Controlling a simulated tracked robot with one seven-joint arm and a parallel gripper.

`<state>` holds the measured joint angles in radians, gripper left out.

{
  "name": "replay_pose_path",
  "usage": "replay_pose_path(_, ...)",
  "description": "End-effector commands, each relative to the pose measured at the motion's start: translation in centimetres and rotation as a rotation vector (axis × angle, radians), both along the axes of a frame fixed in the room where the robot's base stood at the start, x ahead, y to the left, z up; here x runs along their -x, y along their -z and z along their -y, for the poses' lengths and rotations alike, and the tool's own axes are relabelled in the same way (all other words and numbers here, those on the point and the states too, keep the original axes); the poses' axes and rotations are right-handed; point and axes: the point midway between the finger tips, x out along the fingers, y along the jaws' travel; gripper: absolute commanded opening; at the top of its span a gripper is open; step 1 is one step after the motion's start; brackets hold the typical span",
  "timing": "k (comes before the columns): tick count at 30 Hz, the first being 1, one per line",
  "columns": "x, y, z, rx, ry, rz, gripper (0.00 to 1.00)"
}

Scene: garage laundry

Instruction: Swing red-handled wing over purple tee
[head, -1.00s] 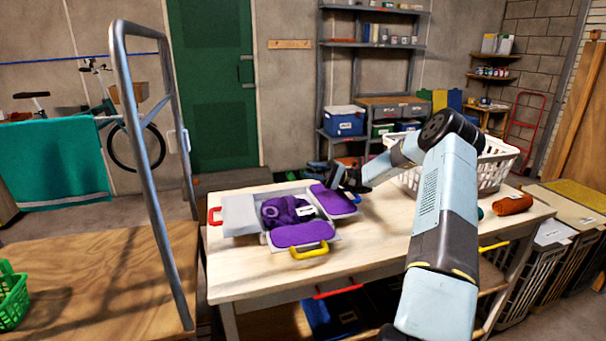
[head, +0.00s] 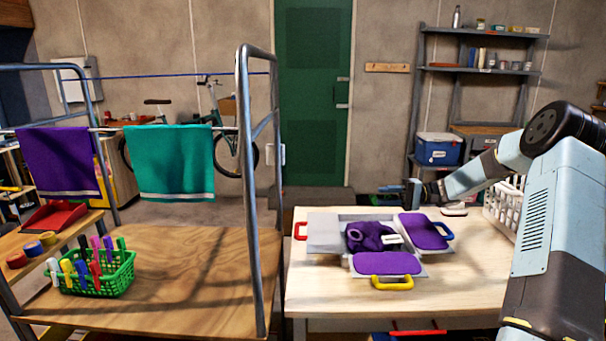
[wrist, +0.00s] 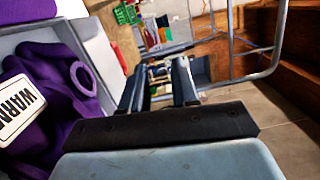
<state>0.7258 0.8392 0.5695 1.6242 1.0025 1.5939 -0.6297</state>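A grey folding board (head: 345,217) lies on the pale worktable. A crumpled purple tee (head: 366,237) with a white label (head: 393,239) lies in its middle. The left wing (head: 323,233) is pale grey, folded out flat, with a red handle (head: 299,231) at its left end. The right wing is purple with a blue handle (head: 446,231); the front wing is purple with a yellow handle (head: 393,283). My gripper (head: 412,191) is above the board's back right, apart from the red handle. In the wrist view its fingers (wrist: 157,84) are apart and empty; the tee shows beside them.
A white laundry basket (head: 503,208) stands on the table's right, behind my arm.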

Motion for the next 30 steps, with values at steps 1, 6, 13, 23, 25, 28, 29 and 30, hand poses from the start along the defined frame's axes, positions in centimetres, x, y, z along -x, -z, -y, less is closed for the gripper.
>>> replay_pose_path(1,0.9,-0.7,-1.3,0.057,-0.021,-0.005,0.29)
replay_pose_path(6,3.7,-2.0,-4.2,0.241,-0.072,-0.023,0.29)
replay_pose_path(13,7.9,-3.7,-7.1,0.480,-0.113,-0.028,0.29)
replay_pose_path(23,14.3,-6.2,-9.2,0.803,-0.117,0.004,0.29)
replay_pose_path(25,15.7,-6.8,-9.4,0.866,-0.110,0.016,0.29)
replay_pose_path(28,17.7,-7.6,-9.5,0.952,-0.095,0.037,0.29)
replay_pose_path(29,18.3,-7.8,-9.5,0.977,-0.090,0.045,0.29)
replay_pose_path(30,19.1,-8.1,-9.6,1.010,-0.083,0.055,0.29)
